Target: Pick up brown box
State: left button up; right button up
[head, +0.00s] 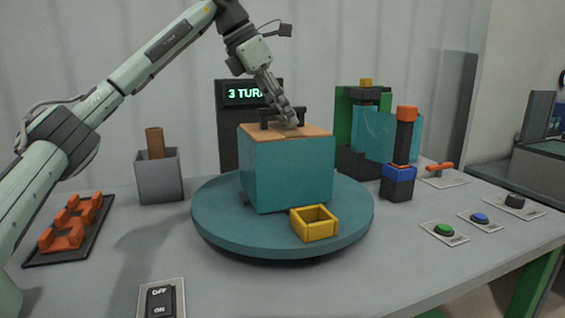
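No wholly brown box shows. A teal box with a brown top (287,172) stands on a round teal turntable (218,222). A black handle-like part (265,123) sits on its brown top. My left gripper (290,118) reaches down from above to the brown top, beside or at the black part. Its fingertips are too small and overlapped to tell whether they are open or shut, or whether they touch. My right gripper is not in view.
A yellow open square piece (314,224) sits at the turntable's front. A grey holder (160,180) with a brown rod stands left, near an orange-piece tray (70,230). A switch (161,300) is in front. Buttons (444,231) and a black-orange post (403,145) are right.

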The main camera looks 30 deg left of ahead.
pick_arm(q)
grip_shut()
jog(key=shift+r, duration=0.15)
dwell(0.4)
